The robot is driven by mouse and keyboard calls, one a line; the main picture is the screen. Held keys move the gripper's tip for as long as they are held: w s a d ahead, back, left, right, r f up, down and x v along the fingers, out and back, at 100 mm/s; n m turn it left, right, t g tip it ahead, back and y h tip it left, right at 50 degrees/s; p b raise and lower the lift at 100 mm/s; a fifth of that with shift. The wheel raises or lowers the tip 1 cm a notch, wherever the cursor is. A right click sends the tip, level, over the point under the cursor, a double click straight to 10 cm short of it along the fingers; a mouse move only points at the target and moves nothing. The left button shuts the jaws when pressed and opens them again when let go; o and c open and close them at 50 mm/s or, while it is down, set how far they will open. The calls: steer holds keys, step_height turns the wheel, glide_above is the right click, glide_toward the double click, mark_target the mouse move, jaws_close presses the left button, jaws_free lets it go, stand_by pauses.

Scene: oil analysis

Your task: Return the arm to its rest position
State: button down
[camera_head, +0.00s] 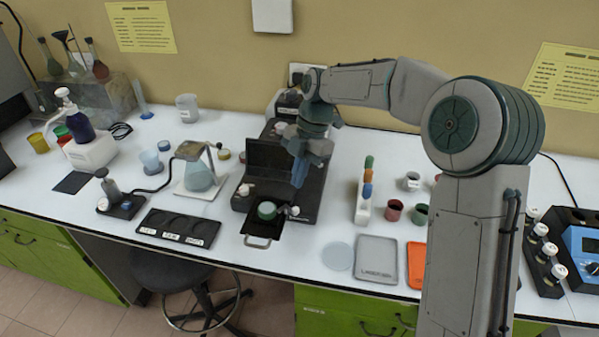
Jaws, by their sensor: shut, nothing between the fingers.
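My arm reaches from the right side of the view over the white bench. My gripper (299,172) points down over a black instrument (308,205) in the middle of the bench. Its fingers look closed together, with nothing visible between them.
A flask (201,176) on a white plate and a black labelled tray (178,228) stand left of the instrument. A rack with coloured caps (365,192), red and green cups, a grey tray (376,258) and an orange tray (416,262) lie to the right. A stool (207,300) stands below.

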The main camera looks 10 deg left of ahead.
steer(key=s+d+r+m+t+h, duration=0.1)
steer(key=s+d+r+m+t, duration=0.1)
steer(key=s+d+m, duration=0.8)
steer(key=s+d+r+m+t+h, duration=0.1)
steer(key=s+d+m+t, duration=0.3)
steer(key=s+d+m, duration=0.7)
steer(key=d+r+m, duration=0.1)
steer(key=d+m, duration=0.2)
steer(key=m, duration=0.4)
steer(key=shift+r+t, duration=0.25)
steer(key=shift+t, duration=0.15)
steer(key=c, duration=1.8)
jaws_free()
steer(key=shift+s+d+f+m, duration=0.1)
steer(key=shift+s+d+m, duration=0.15)
steer(key=shift+m, duration=0.15)
steer(key=o, duration=0.4)
steer(key=shift+d, duration=0.1)
